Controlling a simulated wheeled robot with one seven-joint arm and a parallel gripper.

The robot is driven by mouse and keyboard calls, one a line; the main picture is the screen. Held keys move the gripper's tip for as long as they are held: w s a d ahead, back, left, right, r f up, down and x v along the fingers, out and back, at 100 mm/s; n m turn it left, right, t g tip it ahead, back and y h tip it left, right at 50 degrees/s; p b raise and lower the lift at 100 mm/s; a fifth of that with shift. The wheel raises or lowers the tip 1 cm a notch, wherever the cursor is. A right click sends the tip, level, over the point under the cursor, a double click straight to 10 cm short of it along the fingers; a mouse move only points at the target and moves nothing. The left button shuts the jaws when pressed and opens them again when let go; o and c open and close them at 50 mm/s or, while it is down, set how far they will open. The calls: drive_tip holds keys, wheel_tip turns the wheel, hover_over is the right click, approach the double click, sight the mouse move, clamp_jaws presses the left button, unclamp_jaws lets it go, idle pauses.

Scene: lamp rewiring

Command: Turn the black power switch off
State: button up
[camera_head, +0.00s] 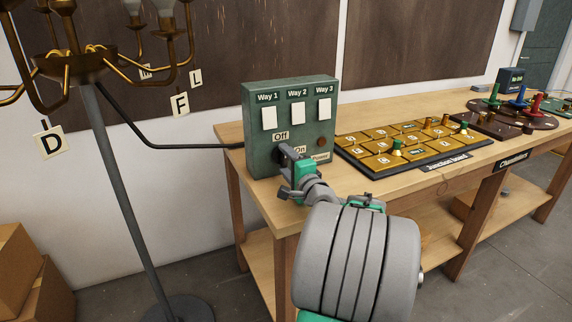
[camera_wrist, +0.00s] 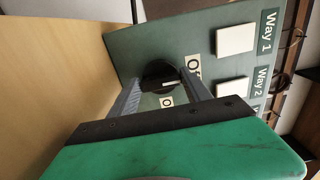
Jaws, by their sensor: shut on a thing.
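The black power switch (camera_wrist: 159,75) is a round knob with a short white mark, on the front of a green switch box (camera_head: 255,104). In the wrist view, the two fingers of my gripper (camera_wrist: 161,80) sit on either side of it and are shut on it. The white mark shows towards the knob's lower right; I cannot tell surely which label it points at. In the head view, my gripper (camera_head: 286,154) mostly hides the switch. The "Off" label (camera_head: 280,136) is just above the fingers. The "On" label (camera_head: 300,150) is partly covered.
White Way switches (camera_head: 297,113) line the box's upper front. A gold junction board (camera_head: 370,152) lies right of it on the wooden bench (camera_head: 366,185). A black cable (camera_head: 190,147) runs left to the lamp stand (camera_head: 130,185). Bench space before the board is clear.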

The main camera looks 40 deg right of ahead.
idle(0.3)
drive_tip(key=o, duration=1.4)
drive_tip(key=shift+c, duration=0.2)
drive_tip(key=shift+s, duration=0.1)
drive_tip(key=v, duration=0.7)
drive_tip(key=shift+s+a, duration=0.2)
drive_tip(key=shift+s, duration=0.15)
drive_tip(key=shift+s, duration=0.1)
